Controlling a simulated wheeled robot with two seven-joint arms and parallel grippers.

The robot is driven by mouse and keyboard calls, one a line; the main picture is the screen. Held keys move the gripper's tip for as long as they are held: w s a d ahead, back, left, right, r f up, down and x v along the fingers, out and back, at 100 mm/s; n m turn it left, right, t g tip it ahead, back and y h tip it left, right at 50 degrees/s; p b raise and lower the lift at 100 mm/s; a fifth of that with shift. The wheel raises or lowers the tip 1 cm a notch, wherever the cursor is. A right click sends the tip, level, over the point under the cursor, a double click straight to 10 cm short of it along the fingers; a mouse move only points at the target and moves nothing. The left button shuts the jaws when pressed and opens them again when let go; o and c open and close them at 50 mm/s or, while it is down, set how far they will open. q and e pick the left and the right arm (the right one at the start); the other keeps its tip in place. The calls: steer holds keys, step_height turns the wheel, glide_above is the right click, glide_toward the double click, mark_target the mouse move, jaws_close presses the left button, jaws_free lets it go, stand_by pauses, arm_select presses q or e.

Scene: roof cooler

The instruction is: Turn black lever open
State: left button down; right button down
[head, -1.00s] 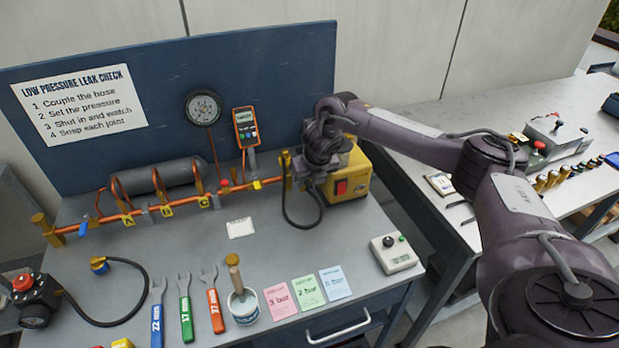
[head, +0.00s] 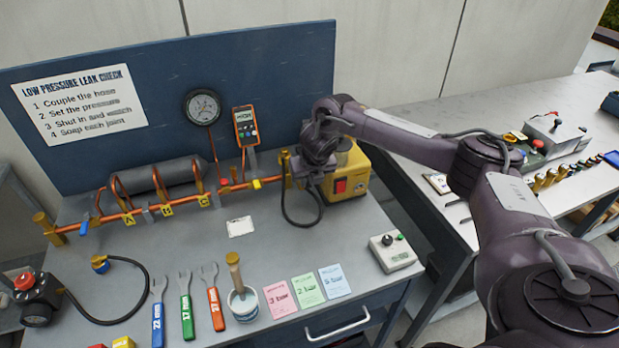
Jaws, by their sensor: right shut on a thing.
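My right gripper (head: 303,182) reaches in from the right and points down at the right end of the copper pipe (head: 232,188). It is shut on the black lever there, beside the brass fitting (head: 286,164). The lever itself is hidden behind my gripper and wrist, so its angle cannot be told. A black hose (head: 288,208) hangs in a loop from this end of the pipe. My left gripper is not in view.
A yellow box with a red switch (head: 341,186) stands close right of my gripper. A gauge (head: 203,107) and an orange meter (head: 246,126) are behind the pipe. Wrenches, a pot (head: 243,303) and coloured cards lie at the front. A white card (head: 240,227) lies mid-bench.

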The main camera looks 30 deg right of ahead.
steer(key=w+a+m+g+h+b, duration=0.3)
steer(key=w+m+b, duration=0.4)
steer(key=m, duration=1)
steer(key=shift+a+m+g, duration=0.3)
steer(key=shift+a+g, duration=0.25)
steer(key=shift+g, duration=0.55)
steer(key=shift+r, duration=0.15)
steer(key=c, duration=1.4)
jaws_free()
steer(key=shift+o, duration=0.2)
